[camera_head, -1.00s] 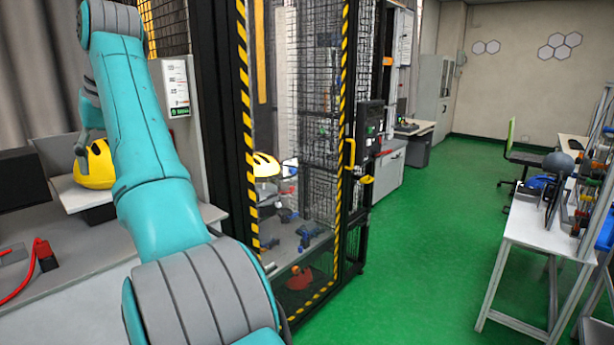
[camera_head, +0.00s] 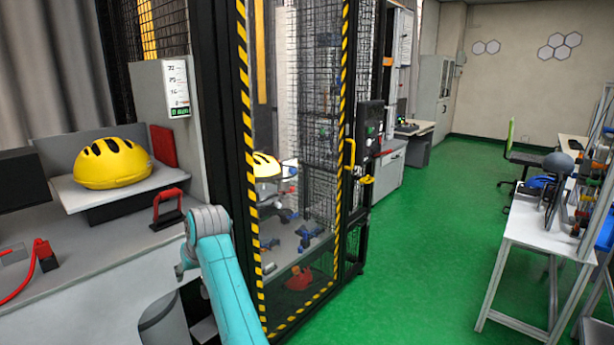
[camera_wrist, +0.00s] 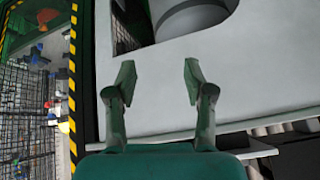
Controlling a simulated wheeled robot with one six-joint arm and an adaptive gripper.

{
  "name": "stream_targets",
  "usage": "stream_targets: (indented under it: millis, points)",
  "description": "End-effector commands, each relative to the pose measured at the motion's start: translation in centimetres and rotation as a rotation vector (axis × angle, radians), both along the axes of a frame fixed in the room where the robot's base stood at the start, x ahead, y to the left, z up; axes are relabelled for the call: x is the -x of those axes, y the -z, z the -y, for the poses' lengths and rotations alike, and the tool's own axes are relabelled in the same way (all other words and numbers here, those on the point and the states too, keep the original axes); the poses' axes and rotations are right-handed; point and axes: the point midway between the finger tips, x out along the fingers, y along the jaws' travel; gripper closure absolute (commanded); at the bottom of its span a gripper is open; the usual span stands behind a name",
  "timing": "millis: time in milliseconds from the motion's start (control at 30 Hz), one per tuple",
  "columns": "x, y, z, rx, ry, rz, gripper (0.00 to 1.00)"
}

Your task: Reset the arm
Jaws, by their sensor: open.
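My gripper (camera_wrist: 158,78) is open and empty in the wrist view, with its two fingers apart over a pale grey surface. In the head view my turquoise arm is folded low in front of the bench. My gripper (camera_head: 181,270) shows only partly there, beside the front of the grey bench. A yellow helmet (camera_head: 113,163) with black vents rests on a light platform on the bench, well apart from my gripper.
The caged drop tower (camera_head: 243,120) with yellow-black striped edges stands just right of my arm, close to it. Another yellow helmet (camera_head: 264,166) is inside. A red-handled item (camera_head: 168,207) sits on the bench (camera_head: 100,245). Green floor (camera_head: 430,250) is open to the right.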

Motion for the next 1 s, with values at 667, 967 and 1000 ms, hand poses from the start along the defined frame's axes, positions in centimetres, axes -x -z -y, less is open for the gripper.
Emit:
stream_targets:
  millis: [667,967,1000]
  points:
    - [5.8,25.8,16.2,-0.064,0.204,0.159,0.47]
    - [12.6,32.8,23.7,-0.084,0.286,0.237,0.47]
    - [13.7,33.5,24.7,-0.084,0.295,0.247,0.47]
